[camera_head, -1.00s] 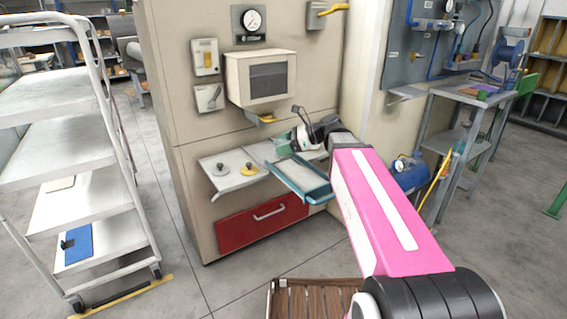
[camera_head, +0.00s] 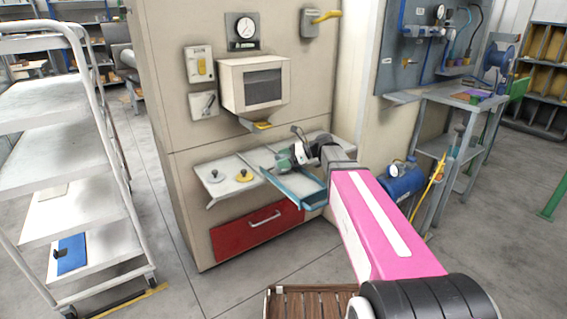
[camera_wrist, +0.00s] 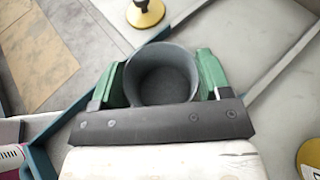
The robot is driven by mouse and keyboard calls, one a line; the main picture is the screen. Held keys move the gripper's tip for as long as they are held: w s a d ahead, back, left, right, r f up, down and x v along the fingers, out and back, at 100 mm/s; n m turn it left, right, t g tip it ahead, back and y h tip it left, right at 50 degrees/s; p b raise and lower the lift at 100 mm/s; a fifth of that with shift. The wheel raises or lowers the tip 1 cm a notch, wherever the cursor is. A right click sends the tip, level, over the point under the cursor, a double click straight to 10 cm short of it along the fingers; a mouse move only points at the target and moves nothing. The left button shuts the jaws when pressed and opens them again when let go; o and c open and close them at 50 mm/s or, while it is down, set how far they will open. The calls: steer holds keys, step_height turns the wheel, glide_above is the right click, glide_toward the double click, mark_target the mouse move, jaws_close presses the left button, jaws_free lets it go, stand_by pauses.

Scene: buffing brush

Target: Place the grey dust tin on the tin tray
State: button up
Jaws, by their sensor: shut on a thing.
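My gripper (camera_wrist: 160,78) has green fingers and is shut on the grey dust tin (camera_wrist: 160,90), one finger on each side of it. The tin is a round, open-topped cup with a dark inside in the wrist view. In the head view my gripper (camera_head: 294,155) is over the back of a blue-rimmed tray (camera_head: 300,186), which I take to be the tin tray. The tin is mostly hidden there by gripper and arm. I cannot tell whether its base touches anything. The tray's blue rim also shows in the wrist view (camera_wrist: 38,162).
A red drawer (camera_head: 255,230) is below. A trolley (camera_head: 70,190) stands left.

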steer(key=shift+f, duration=0.65)
steer(key=o, duration=1)
steer(key=shift+f, duration=0.15)
steer(key=shift+d+r, duration=0.25)
steer(key=shift+d, duration=0.05)
steer(key=v, duration=1.1)
steer(key=shift+d+r, duration=0.15)
